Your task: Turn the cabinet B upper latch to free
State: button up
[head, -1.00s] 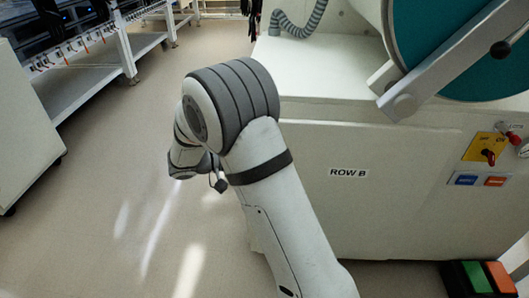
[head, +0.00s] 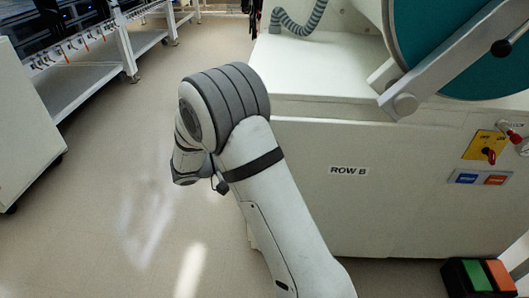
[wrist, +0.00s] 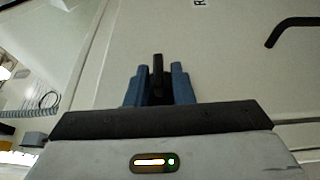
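In the wrist view my gripper (wrist: 160,84) points at a pale cabinet face. Its two blue fingers stand apart, one on each side of a narrow black bar (wrist: 157,66), which looks like a latch handle. I cannot tell whether the fingers press on it or only surround it; the bar's lower part is hidden between them. A second black, bent handle (wrist: 292,24) is on the same pale face at the upper right, apart from my gripper. In the head view my gripper and the latch are hidden behind my arm.
The head view shows a white ROW B cabinet (head: 330,215) right of my arm, with a yellow switch plate (head: 485,145) and a green and orange pedal box (head: 480,276) on the floor. A rack (head: 95,75) and white cabinet (head: 22,125) stand left. The floor between is clear.

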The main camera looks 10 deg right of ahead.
jog(key=shift+o, duration=0.9)
jog(key=a+p, duration=0.2)
jog(key=a, duration=0.6)
jog(key=shift+s, duration=0.25)
